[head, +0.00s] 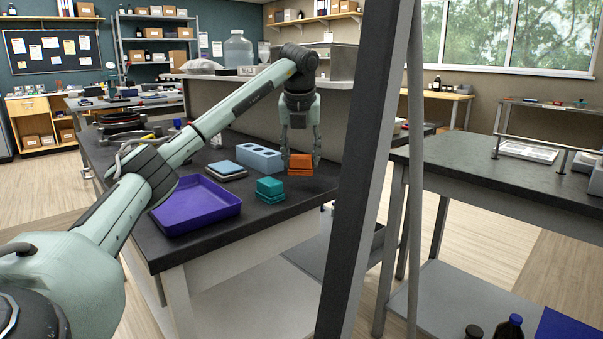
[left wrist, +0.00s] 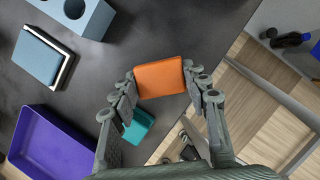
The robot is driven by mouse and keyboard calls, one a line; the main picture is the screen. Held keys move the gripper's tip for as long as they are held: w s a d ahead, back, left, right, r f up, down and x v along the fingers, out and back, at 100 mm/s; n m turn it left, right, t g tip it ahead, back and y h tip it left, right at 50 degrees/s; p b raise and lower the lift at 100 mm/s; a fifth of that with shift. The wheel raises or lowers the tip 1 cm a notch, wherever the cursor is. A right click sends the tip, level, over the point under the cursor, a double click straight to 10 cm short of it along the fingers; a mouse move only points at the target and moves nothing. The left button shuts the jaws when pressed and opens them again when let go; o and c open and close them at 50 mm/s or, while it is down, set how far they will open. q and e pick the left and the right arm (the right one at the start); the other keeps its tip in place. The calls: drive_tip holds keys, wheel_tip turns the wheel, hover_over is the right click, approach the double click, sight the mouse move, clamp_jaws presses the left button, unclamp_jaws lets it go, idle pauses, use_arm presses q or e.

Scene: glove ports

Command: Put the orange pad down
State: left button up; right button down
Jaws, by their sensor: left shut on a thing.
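The orange pad (head: 300,168) is at the right part of the dark bench top, near its edge, in the head view. It looks layered there, and I cannot tell whether a second orange pad lies under it. My left gripper (head: 301,155) points down and is shut on the pad, one finger on each side. In the left wrist view the orange pad (left wrist: 160,78) sits between the fingertips of my left gripper (left wrist: 164,80). I cannot tell whether the pad touches the bench. My right gripper is not in view.
A teal stack (head: 270,189) stands to the left of the pad, near the bench edge. Behind are a blue block with holes (head: 259,157) and a blue-topped pad stack (head: 226,169). A purple tray (head: 196,206) lies further left. A dark post (head: 365,170) stands in front.

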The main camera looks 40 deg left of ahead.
sight(301, 168)
use_arm(q)
drive_tip(key=shift+o, duration=0.2)
wheel_tip(301, 168, down, 4)
drive_tip(key=shift+r, duration=0.1)
drive_tip(key=shift+c, duration=0.2)
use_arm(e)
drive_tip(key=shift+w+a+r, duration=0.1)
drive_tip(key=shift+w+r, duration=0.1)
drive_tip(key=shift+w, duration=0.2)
use_arm(q)
drive_tip(key=o, duration=1.6)
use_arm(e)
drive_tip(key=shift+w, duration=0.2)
use_arm(q)
drive_tip(key=v, duration=1.2)
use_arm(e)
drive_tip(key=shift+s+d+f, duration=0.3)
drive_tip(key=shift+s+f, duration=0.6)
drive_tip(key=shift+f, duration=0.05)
